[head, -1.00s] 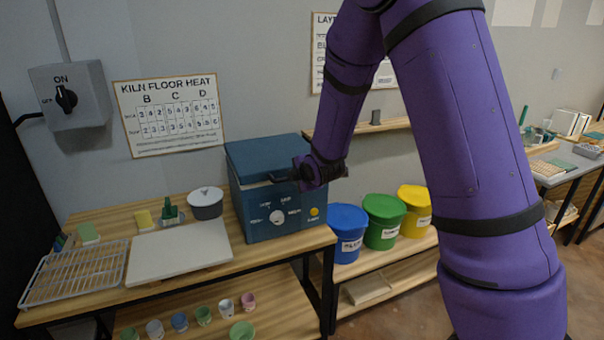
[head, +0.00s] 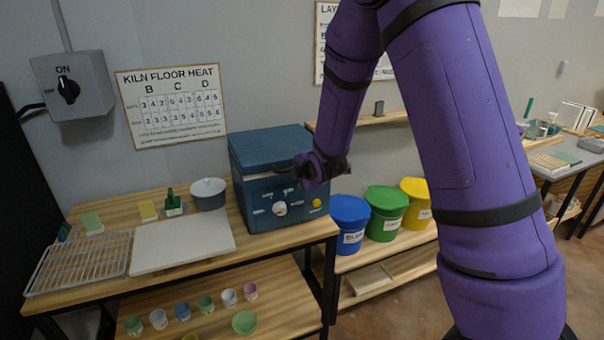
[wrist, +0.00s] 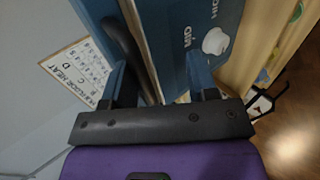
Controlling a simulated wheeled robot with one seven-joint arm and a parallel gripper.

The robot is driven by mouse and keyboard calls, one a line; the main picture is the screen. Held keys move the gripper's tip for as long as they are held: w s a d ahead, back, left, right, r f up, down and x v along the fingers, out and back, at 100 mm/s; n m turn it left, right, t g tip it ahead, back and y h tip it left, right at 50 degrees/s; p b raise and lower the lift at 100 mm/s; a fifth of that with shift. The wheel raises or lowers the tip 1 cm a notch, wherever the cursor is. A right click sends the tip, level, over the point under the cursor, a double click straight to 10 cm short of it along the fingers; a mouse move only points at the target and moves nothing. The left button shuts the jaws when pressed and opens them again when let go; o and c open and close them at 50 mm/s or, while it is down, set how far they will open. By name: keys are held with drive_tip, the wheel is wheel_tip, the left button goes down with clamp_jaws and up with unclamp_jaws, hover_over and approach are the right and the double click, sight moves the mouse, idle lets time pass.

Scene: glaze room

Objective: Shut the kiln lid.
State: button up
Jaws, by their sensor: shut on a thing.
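The kiln (head: 258,208) is a blue box at the right end of the wooden table, with a white dial and a yellow spot on its front. Its blue lid (head: 268,142) lies over the top, and a pale strip shows between lid and body. Whether that strip is a gap or a rim I cannot tell. My gripper (head: 299,170) is at the lid's front right. In the wrist view my gripper (wrist: 160,80) is shut on the dark lid handle (wrist: 122,42), which runs between its fingers. The exact contact is partly hidden.
A white board (head: 180,243), a wire rack (head: 80,262) and a grey lidded pot (head: 208,194) stand left of the kiln. Blue (head: 349,222), green (head: 386,211) and yellow (head: 415,200) buckets stand to its right. A wall switch (head: 72,88) reads ON.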

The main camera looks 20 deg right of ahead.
drive_tip(key=v, duration=1)
drive_tip(key=shift+s+r, duration=0.2)
drive_tip(key=shift+s, duration=0.15)
